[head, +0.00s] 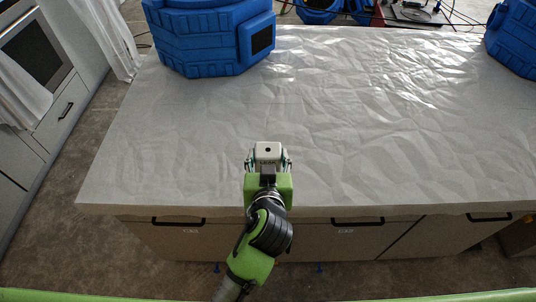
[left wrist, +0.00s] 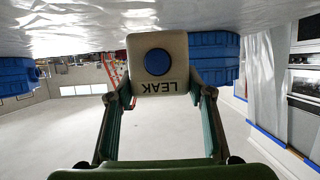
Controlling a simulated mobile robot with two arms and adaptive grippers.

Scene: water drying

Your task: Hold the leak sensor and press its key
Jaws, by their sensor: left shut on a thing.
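The leak sensor (head: 268,148) is a small pale box with a dark dot on the side seen in the head view. My left gripper (head: 268,160) is shut on it, one finger on each side, over the near part of the covered table. In the left wrist view the leak sensor (left wrist: 180,46) shows upside-down "LEAK" lettering and a round blue key (left wrist: 157,62) on its face. Nothing touches the key. The underside of the sensor is hidden. My right gripper is in neither view.
The table (head: 180,130) has a wrinkled, pale plastic cover and is bare around the gripper. A large blue machine (head: 208,40) stands at its back left and another blue machine (head: 512,42) at the back right. Cabinets with drawers (head: 62,110) stand at the left.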

